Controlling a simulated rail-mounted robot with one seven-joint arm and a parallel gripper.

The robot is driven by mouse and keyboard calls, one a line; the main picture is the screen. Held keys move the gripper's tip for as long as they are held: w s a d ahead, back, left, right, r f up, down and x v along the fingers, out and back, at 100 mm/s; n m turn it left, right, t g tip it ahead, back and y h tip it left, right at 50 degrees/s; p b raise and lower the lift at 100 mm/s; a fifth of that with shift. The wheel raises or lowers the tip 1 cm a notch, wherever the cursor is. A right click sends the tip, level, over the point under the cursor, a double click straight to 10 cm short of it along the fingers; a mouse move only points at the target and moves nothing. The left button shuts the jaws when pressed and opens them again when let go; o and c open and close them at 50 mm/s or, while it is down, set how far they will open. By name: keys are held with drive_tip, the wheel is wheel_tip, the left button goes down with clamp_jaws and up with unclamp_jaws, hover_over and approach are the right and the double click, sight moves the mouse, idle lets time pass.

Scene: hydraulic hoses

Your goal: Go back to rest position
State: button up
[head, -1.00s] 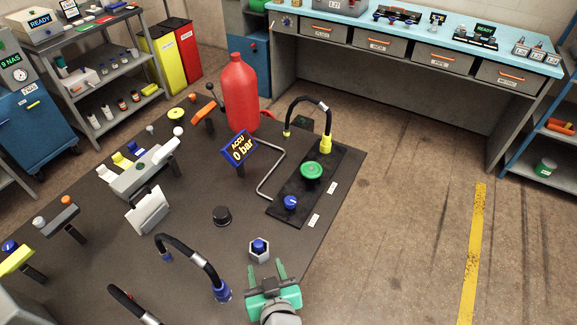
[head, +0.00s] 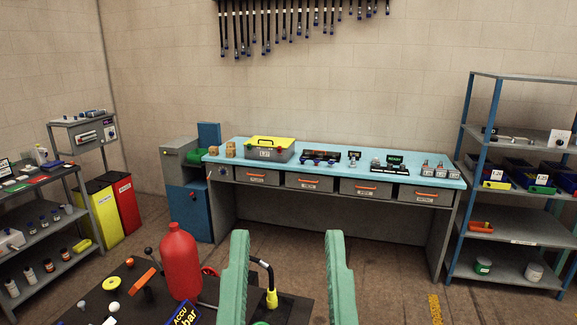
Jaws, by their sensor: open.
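My gripper (head: 286,278) is open, its two green fingers rising upright from the bottom edge of the head view. Nothing is between the fingertips; the far bench and floor show through the gap. Lower between the fingers, and beyond them, a black hose with a yellow end (head: 271,298) stands on the dark table (head: 225,290). The red bottle (head: 180,262) stands on that table left of my gripper. The blue-framed gauge display (head: 183,314) is cut off by the bottom edge. The blue-ended hoses on the near table are out of view.
A blue-topped bench (head: 330,172) with drawers and a toolbox (head: 270,149) stands along the back wall. A shelf rack (head: 520,240) is at right. Yellow (head: 101,213) and red (head: 126,204) bins and a cart (head: 45,228) are at left. Floor right of the table is clear.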

wheel_tip(320, 180, up, 20)
drive_tip(key=p, duration=1.5)
drive_tip(key=shift+p, duration=0.4)
drive_tip(key=shift+w+a, duration=0.1)
